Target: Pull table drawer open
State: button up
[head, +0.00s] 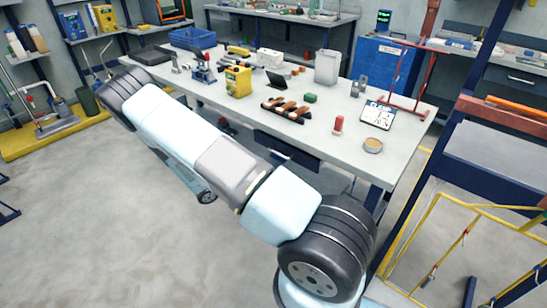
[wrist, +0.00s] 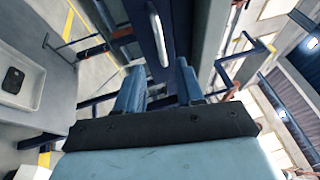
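The work table (head: 215,98) stands across the middle of the head view. Its dark blue drawer (head: 286,149) sits under the tabletop, partly hidden by my arm. I cannot tell for sure whether it is fully shut. In the wrist view the drawer front (wrist: 143,22) is ahead of my gripper, with a pale bar handle (wrist: 158,38) running up the picture. My gripper (wrist: 160,70) is open, its two blue fingers apart. The handle lies ahead, in line with the gap between them; contact is not visible. My gripper is hidden in the head view.
The tabletop holds a blue crate (head: 192,38), a yellow box (head: 238,81), a dark tool holder (head: 286,110), a red cylinder (head: 338,124) and a round tin (head: 373,145). A yellow-railed rack (head: 455,209) stands at the right. The floor (head: 90,220) at the left is clear.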

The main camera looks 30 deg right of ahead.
jog(key=d+r, duration=0.1)
jog(key=d, duration=0.7)
jog(key=shift+s+r, duration=0.2)
jog(key=shift+a, duration=0.1)
grip_shut()
